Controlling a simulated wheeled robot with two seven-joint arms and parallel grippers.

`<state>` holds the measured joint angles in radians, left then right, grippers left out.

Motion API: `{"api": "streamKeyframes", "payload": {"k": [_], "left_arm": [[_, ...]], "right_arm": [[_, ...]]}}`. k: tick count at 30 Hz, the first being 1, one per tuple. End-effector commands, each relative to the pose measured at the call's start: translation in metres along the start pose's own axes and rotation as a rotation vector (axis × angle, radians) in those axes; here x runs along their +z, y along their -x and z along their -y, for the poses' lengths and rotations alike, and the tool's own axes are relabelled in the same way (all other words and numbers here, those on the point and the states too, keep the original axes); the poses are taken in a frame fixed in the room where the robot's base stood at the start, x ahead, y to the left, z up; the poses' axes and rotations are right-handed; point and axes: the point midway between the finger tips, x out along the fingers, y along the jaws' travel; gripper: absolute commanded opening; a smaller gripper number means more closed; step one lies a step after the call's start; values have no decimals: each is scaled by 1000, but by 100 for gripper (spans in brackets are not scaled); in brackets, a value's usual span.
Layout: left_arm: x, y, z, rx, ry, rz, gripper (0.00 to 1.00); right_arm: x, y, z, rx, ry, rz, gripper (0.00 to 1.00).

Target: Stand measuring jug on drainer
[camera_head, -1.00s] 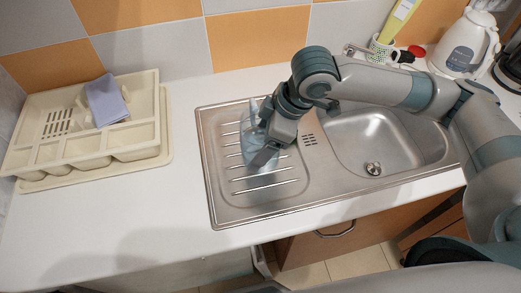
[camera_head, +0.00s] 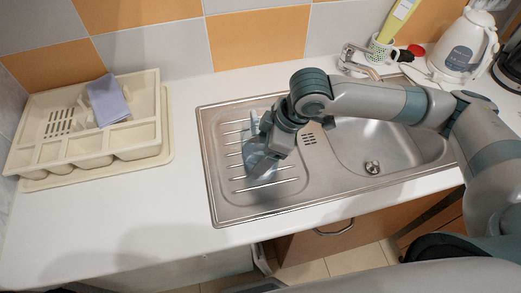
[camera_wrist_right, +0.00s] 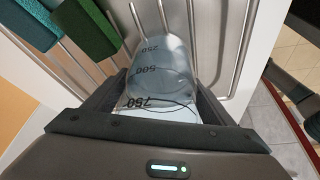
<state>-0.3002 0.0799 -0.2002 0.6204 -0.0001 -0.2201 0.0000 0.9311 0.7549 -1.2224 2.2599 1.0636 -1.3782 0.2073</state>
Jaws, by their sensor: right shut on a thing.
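The clear bluish measuring jug (camera_head: 257,163) is over the ribbed steel drainer (camera_head: 236,192) on the left of the sink unit. My right gripper (camera_head: 262,148) is shut on the jug. In the right wrist view the jug (camera_wrist_right: 160,62) is between the fingers of this gripper (camera_wrist_right: 160,100), with its 750 mark nearest the hand and its 250 mark farther off. The drainer's ribs (camera_wrist_right: 228,50) show behind it. I cannot tell whether its base touches the drainer or how far it tilts. My left gripper is not in view.
A cream rack (camera_head: 90,160) with a blue-grey cloth (camera_head: 107,100) stands at the left. The sink bowl (camera_head: 385,145) is right of the drainer. A kettle (camera_head: 464,45) and a white-green holder (camera_head: 380,50) stand at the back right. Green blocks (camera_wrist_right: 90,28) show in the wrist view.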

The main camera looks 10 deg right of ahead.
Motion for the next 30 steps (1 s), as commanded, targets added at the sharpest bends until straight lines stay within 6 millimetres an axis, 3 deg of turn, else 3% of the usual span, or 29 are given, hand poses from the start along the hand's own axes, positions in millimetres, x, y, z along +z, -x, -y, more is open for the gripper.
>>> {"api": "streamKeyframes", "payload": {"k": [2,3,4,19,30], "left_arm": [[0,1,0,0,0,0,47],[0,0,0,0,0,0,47],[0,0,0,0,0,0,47],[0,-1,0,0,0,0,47],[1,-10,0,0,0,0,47]], "right_arm": [[0,-1,0,0,0,-2,35],[0,-2,0,-1,0,0,87],[0,-2,0,-1,0,0,94],[0,5,-1,1,0,0,96],[0,58,-1,4,2,-2,96]]}}
